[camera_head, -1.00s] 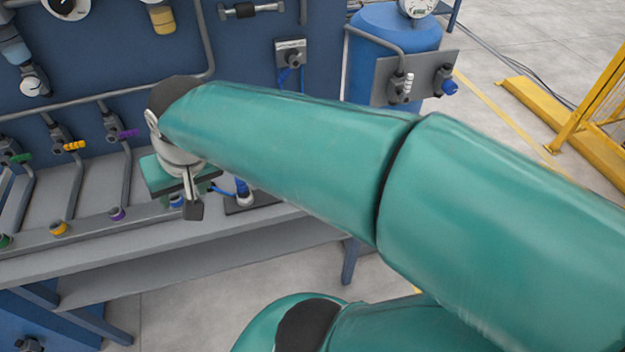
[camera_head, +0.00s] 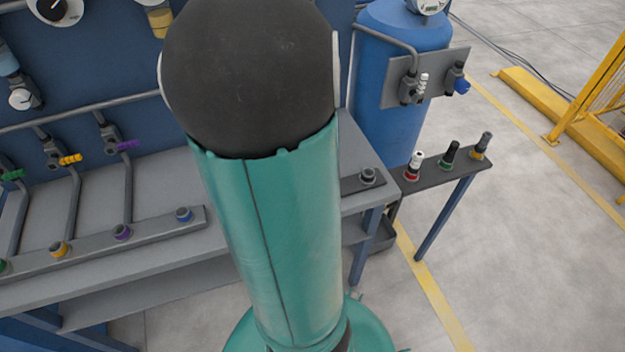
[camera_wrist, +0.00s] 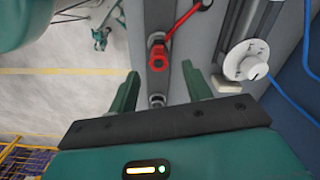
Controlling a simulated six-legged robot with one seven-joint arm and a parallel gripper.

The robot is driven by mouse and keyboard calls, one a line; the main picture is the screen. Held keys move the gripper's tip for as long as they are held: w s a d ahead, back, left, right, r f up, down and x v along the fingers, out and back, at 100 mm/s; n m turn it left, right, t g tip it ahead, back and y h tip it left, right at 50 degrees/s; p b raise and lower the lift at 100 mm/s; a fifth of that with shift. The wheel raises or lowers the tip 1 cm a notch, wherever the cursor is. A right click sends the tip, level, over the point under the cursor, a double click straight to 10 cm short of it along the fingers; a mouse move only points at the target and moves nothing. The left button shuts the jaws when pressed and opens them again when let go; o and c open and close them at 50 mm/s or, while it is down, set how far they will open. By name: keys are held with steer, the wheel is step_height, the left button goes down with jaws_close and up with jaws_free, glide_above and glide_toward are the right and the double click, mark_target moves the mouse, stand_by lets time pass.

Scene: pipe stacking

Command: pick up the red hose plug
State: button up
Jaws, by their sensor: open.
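The red hose plug (camera_wrist: 157,58) shows in the wrist view, with a red hose (camera_wrist: 186,18) near its top, on a narrow dark grey strip. My gripper (camera_wrist: 160,72) is open, its two green fingers spread. In the picture the fingers lie just below the plug, one to its left and one to its right; the gap in depth is unclear. Nothing is between the fingers that I can see held. In the head view my arm hides the gripper, and I cannot make out the red hose plug there.
In the head view, a side shelf (camera_head: 437,175) carries several upright fittings, near a blue tank (camera_head: 385,120). A yellow barrier (camera_head: 560,105) stands right; floor between is clear.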

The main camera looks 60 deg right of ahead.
steer(key=f, duration=0.7)
steer(key=shift+s+f, duration=0.2)
steer(key=shift+s, duration=0.05)
jaws_close()
